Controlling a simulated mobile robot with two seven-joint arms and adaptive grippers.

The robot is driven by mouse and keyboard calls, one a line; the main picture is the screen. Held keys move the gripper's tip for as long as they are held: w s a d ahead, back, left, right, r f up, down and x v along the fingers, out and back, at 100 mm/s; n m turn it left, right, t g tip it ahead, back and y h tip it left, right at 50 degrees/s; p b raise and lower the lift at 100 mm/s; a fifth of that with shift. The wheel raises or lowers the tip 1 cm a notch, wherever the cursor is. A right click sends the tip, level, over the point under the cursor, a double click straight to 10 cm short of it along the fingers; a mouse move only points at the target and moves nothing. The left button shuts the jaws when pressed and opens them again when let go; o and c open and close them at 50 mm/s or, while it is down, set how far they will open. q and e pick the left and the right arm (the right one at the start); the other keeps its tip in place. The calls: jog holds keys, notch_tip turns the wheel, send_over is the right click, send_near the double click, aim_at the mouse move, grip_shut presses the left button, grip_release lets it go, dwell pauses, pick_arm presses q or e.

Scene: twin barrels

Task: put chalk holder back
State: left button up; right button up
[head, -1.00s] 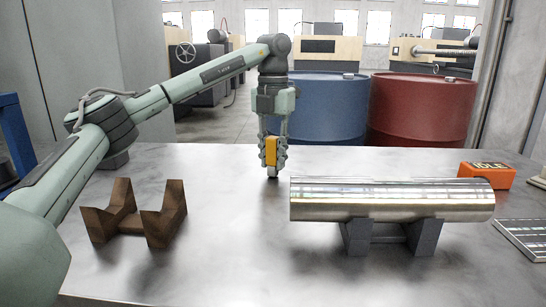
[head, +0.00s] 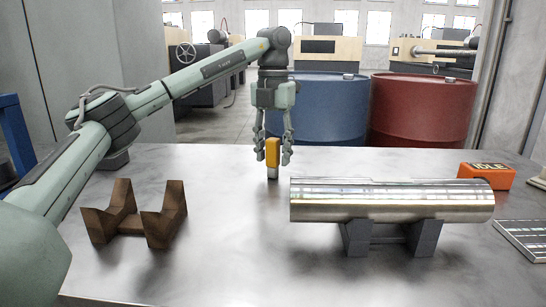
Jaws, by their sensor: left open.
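The chalk holder (head: 272,157) is a small upright piece with a yellow-orange upper body and a silver lower end. It stands on the metal table behind the left end of the steel cylinder. My left gripper (head: 273,160) is directly above and around it, pointing down. Its fingers are open, one on each side, with a visible gap to the holder. My right gripper is not in view.
The shiny steel cylinder (head: 390,200) lies on a dark grey cradle (head: 357,238). An empty brown cradle (head: 162,218) stands at the left. An orange IDLE block (head: 486,176) and a gridded plate (head: 524,238) are at the right. Blue (head: 320,108) and red (head: 422,110) barrels stand beyond the table.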

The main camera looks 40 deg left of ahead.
pick_arm(q)
notch_tip(320, 180, up, 7)
jog(key=shift+f+p, duration=0.2)
jog(key=shift+p, duration=0.5)
notch_tip(320, 180, up, 4)
jog(key=shift+f+p, duration=0.25)
jog(key=shift+p, duration=0.45)
jog(key=shift+r, duration=0.3)
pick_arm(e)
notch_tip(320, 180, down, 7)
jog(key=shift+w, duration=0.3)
pick_arm(q)
jog(key=shift+f, duration=0.1)
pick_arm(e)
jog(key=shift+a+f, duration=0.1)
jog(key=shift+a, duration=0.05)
